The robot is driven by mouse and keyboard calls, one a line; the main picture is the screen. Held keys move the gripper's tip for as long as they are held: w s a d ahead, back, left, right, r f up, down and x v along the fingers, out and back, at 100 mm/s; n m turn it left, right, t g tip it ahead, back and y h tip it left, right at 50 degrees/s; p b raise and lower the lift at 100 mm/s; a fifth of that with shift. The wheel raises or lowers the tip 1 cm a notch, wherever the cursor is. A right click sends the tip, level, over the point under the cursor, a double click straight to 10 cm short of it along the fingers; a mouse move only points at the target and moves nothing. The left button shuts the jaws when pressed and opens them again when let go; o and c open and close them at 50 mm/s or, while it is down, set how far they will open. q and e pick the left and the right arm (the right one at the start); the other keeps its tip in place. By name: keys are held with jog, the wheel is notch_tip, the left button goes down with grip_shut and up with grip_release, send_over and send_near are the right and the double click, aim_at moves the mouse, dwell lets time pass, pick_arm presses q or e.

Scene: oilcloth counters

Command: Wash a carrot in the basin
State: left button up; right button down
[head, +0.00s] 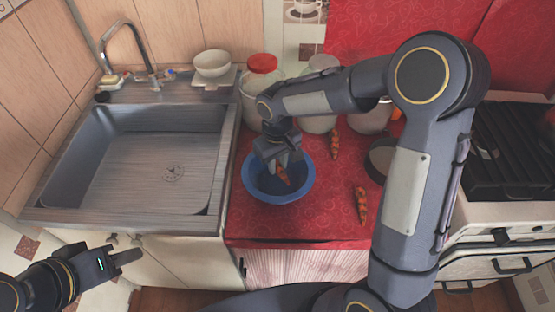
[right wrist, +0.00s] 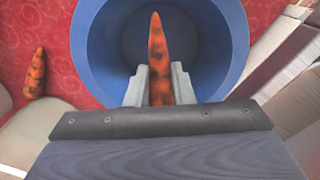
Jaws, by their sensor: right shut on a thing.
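A blue basin (head: 249,193) stands on the red oilcloth counter, right of the sink. My right gripper (head: 280,164) is over the basin and shut on an orange carrot with dark patches (head: 284,177). In the right wrist view the held carrot (right wrist: 158,60) sits between the two fingers, its tip pointing over the basin (right wrist: 82,45). Whether it touches the basin's bottom I cannot tell. A second carrot (head: 335,144) and a third carrot (head: 361,205) lie on the oilcloth to the right. My left gripper (head: 125,256) is low at the left, in front of the sink cabinet; its opening is unclear.
A metal sink (head: 130,175) with a tap (head: 140,50) is at the left. A red-lidded jar (head: 262,68) and other containers stand behind the basin. A stove (head: 510,150) is at the right. The oilcloth's front strip is clear.

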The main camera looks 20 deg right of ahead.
aim_at(278, 166)
jog(key=shift+f+b, duration=2.2)
jog(key=shift+f, duration=1.15)
jog(key=shift+r+p, duration=4.05)
jog(key=shift+r, duration=1.45)
jog(key=shift+r, duration=0.1)
notch_tip(278, 166, up, 4)
jog(key=p, duration=0.3)
jog(key=shift+s, duration=0.1)
